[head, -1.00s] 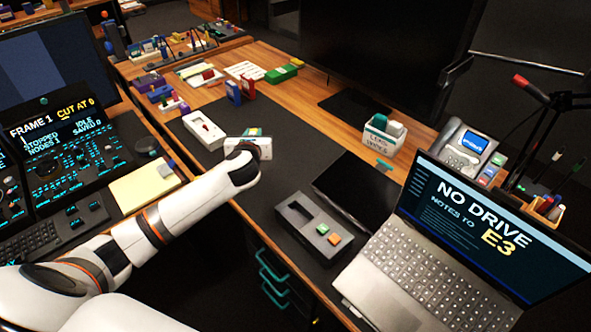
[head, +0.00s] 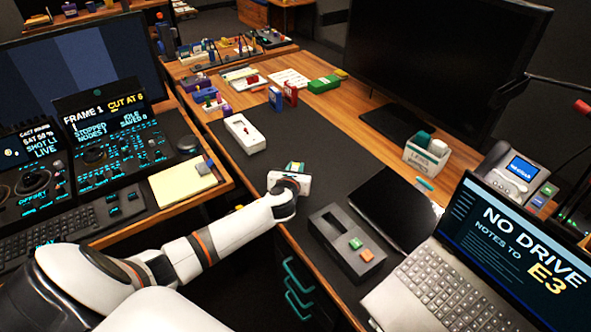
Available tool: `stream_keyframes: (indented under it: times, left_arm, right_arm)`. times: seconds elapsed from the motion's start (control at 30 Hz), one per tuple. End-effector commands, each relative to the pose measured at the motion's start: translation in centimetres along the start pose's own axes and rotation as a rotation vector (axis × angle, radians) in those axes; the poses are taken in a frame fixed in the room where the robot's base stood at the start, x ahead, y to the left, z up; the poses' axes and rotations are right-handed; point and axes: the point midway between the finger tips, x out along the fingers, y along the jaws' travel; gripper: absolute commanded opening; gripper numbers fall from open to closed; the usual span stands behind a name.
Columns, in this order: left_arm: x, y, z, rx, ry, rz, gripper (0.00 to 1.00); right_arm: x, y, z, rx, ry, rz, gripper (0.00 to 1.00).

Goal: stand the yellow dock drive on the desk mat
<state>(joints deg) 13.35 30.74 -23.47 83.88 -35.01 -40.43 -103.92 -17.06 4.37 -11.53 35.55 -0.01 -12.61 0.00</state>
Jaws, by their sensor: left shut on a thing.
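My left gripper (head: 290,182) is over the near left edge of the dark desk mat (head: 325,150). It is shut on a small block with yellow and teal on it (head: 296,167), seemingly the yellow dock drive. Most of that block is hidden behind the white gripper body, so its tilt and any contact with the mat cannot be told. My right gripper is not in view.
A white slotted box (head: 244,134) lies on the mat beyond the gripper. A dark grey dock with green and orange buttons (head: 328,222) lies nearer, beside a black tablet (head: 392,208) and a laptop (head: 420,290). The mat's middle is clear.

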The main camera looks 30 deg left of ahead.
Motion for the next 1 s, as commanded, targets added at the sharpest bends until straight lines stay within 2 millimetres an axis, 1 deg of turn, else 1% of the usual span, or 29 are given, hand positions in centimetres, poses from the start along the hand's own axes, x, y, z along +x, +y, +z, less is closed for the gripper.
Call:
stream_keyframes:
  times: [0.1, 0.23, 0.27, 0.3, 0.37, 0.6, 0.73, 0.87, 1.0]
  left_arm:
    - [0.0, 0.0, -0.1, 0.0, 0.001, 0.0, 0.0]
    - [0.1, 0.0, 0.3, 0.001, 0.001, -0.001, 0.0]
    - [0.1, 0.0, 0.2, 0.001, 0.0, -0.001, 0.27]
    - [0.1, 0.0, 0.2, 0.001, 0.0, -0.001, 0.33]
    - [0.1, 0.0, 0.2, 0.001, 0.0, -0.001, 0.43]
    - [0.1, 0.0, 0.2, 0.001, 0.0, 0.0, 0.43]
    - [-0.2, 0.0, -0.2, 0.001, 0.0, 0.0, 0.43]
    - [-1.9, 0.0, -0.1, 0.002, -0.001, 0.002, 0.43]
    - [-4.7, 0.0, -0.1, 0.003, 0.0, 0.003, 0.43]
  right_arm:
    - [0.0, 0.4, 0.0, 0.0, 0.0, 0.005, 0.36]
    - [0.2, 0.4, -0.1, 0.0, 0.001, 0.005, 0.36]
    - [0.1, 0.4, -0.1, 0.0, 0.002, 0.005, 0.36]
    - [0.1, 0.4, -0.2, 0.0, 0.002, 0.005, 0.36]
    - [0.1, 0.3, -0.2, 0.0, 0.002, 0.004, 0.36]
    - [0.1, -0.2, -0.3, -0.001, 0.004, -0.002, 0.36]
    - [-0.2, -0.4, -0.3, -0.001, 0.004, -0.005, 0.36]
    - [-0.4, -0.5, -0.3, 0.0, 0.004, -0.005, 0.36]
    - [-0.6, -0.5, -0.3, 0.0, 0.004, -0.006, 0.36]
